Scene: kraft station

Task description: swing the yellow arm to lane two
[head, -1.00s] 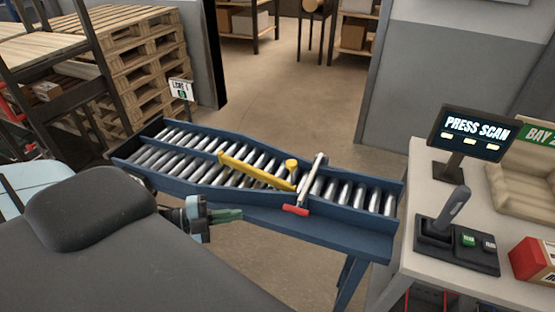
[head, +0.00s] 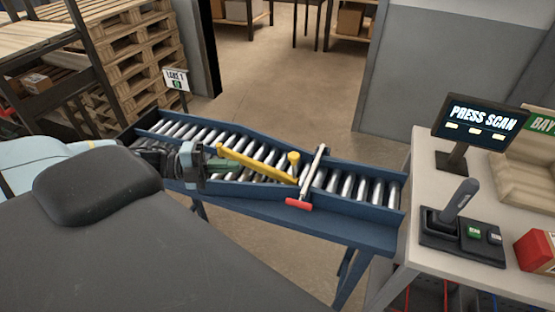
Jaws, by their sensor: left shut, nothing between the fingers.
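The yellow arm (head: 250,163) lies slantwise across the silver rollers of the blue conveyor (head: 345,228). My gripper and forearm hide part of the lanes at the left. My right gripper is not in view.
A lane 1 sign (head: 176,79) stands behind the conveyor's left end. A grey bar with a red end (head: 299,204) crosses the rollers right of the yellow arm. A table (head: 420,190) with a "PRESS SCAN" screen (head: 480,123) is at the right. Pallets (head: 140,60) stand behind left.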

